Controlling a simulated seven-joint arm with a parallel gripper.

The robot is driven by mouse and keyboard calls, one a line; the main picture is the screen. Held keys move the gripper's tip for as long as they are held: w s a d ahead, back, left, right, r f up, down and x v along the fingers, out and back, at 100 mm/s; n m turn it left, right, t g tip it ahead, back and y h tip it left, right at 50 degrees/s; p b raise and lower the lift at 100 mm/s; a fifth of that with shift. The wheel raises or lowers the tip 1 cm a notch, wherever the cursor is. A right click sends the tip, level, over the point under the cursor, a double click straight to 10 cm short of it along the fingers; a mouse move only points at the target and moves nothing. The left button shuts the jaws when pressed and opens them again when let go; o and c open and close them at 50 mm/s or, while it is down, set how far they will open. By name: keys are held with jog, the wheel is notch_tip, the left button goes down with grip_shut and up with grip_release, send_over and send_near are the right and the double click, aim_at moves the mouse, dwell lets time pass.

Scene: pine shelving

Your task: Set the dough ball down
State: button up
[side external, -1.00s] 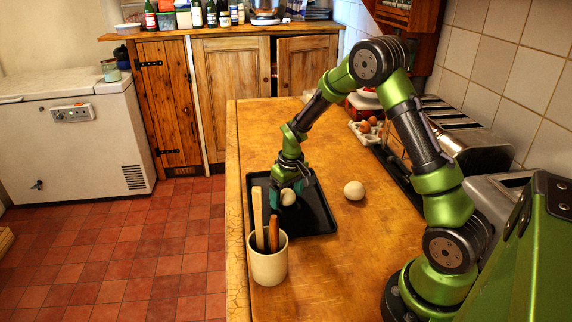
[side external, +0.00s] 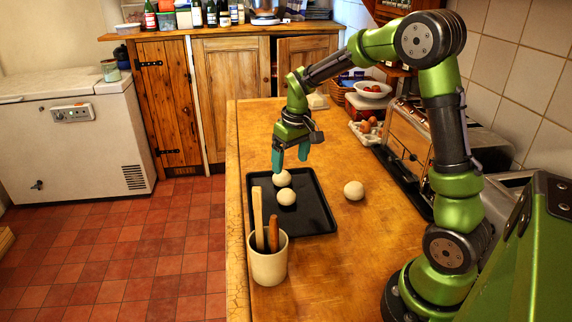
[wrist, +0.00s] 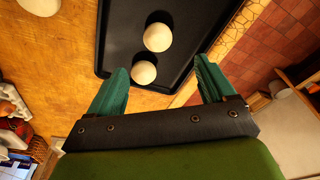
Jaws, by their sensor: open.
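Two pale dough balls rest on the black tray (side external: 318,212): one nearer the camera (side external: 287,197) and one just behind it (side external: 282,178). They also show in the wrist view, one at the upper middle (wrist: 157,37) and one between the fingers' line (wrist: 143,72). A third dough ball (side external: 354,190) lies on the wooden counter, right of the tray. My gripper (side external: 291,165) is open and empty, above the far end of the tray, pointing down. In the wrist view its green fingers (wrist: 160,85) are spread apart.
A cream crock with wooden utensils (side external: 268,262) stands at the tray's near left corner. A toaster-like appliance (side external: 408,137), an egg carton (side external: 366,131) and a bowl (side external: 373,90) line the wall on the right.

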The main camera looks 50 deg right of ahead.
jog(key=s+a+r+t+y, duration=0.1)
jog(key=s+a+r+t, duration=0.1)
jog(key=s+a+r, duration=0.3)
jog(key=s+a+r+m+t+y, duration=0.1)
jog(key=s+a+r+t, duration=0.2)
jog(key=s+a, duration=0.7)
notch_tip(320, 180, up, 3)
jog(key=shift+s+f+t, duration=0.1)
jog(key=shift+s+t, duration=0.2)
jog(key=shift+s, duration=0.9)
